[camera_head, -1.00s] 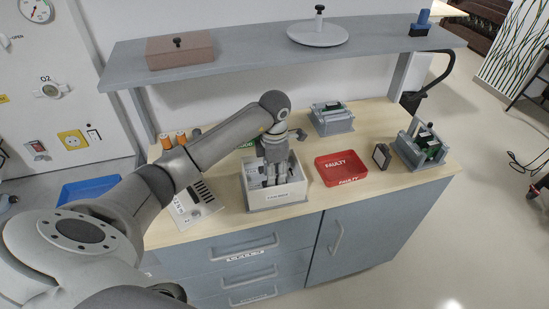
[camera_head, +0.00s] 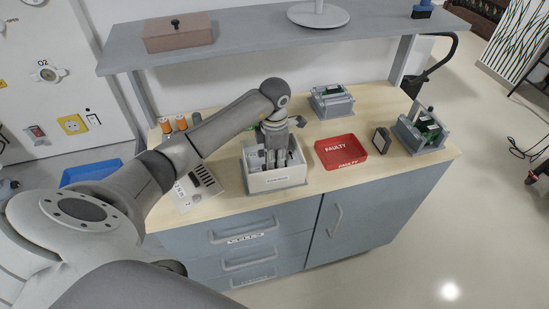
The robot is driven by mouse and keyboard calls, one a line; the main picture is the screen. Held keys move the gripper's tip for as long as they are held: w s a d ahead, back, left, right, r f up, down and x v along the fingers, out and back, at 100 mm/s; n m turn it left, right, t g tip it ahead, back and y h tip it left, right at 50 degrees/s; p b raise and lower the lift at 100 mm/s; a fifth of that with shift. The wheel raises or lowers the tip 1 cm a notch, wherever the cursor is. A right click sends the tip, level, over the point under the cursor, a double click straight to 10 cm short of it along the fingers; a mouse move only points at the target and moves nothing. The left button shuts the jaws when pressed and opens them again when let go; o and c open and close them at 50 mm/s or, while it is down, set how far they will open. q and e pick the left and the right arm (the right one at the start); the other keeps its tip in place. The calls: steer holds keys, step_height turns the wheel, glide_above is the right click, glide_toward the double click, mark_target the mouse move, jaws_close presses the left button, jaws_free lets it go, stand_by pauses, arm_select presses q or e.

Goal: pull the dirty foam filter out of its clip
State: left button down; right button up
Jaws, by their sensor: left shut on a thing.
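My left gripper (camera_head: 270,160) reaches straight down into an open white housing (camera_head: 278,180) on the bench. It is shut on a part inside that housing. The fingers and the housing walls hide that part, so I cannot tell its shape or whether it is the foam filter. The clip cannot be made out either. The housing stands upright on a grey base. My right gripper is not in view.
A red tray (camera_head: 341,163) marked FAULTY lies right of the housing. Beyond it stand a small dark frame (camera_head: 382,141) and a grey unit with a green board (camera_head: 424,131). Another grey unit (camera_head: 331,101) stands behind. A shelf (camera_head: 250,39) overhangs the bench's back.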

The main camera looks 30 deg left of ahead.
arm_select(q)
steer(key=shift+r, duration=0.1)
stand_by(0.3)
steer(key=shift+r+p, duration=2.6)
steer(key=shift+r, duration=1.45)
